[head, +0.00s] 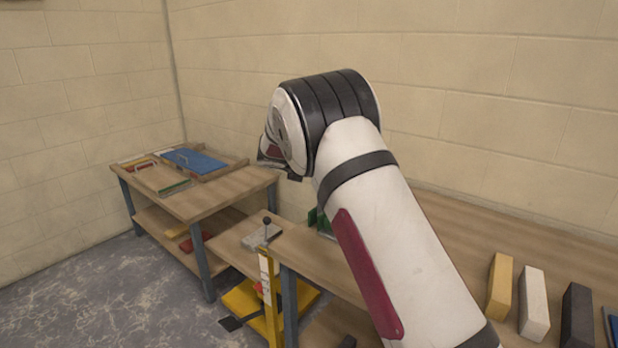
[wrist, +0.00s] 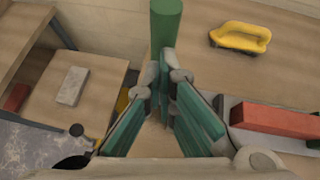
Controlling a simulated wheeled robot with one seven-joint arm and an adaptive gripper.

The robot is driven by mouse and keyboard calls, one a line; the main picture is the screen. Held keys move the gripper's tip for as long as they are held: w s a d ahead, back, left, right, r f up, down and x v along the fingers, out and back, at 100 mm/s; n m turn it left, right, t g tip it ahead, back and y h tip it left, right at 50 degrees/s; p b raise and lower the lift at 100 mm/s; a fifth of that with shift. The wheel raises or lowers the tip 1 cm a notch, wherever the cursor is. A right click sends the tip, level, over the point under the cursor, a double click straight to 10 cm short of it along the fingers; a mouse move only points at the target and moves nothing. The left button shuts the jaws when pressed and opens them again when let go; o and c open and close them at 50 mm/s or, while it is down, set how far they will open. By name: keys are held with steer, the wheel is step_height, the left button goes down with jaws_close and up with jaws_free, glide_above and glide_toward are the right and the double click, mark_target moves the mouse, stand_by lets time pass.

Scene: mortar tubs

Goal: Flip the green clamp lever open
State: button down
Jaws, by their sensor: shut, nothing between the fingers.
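My gripper is hidden behind my arm there.
In the wrist view, a yellow handle-shaped piece (wrist: 240,38) lies to the right and a red block (wrist: 275,119) below it. A grey plate (head: 260,236) and a black-knobbed lever (head: 267,221) are left of my arm. Several bricks, one yellow (head: 499,286), stand at right.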

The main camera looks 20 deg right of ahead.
steer(key=shift+w+d+r, duration=0.15)
steer(key=shift+d+r, duration=0.05)
steer(key=shift+d, duration=0.05)
steer(key=shift+d+r, duration=0.1)
steer(key=shift+d, duration=0.05)
steer(key=shift+r, duration=0.1)
steer(key=r+p+v, duration=0.1)
steer(key=p+v, duration=0.4)
steer(key=v, duration=0.5)
steer(key=shift+w+d+p, duration=0.25)
steer(key=shift+w+p, duration=0.05)
steer(key=shift+p, duration=0.1)
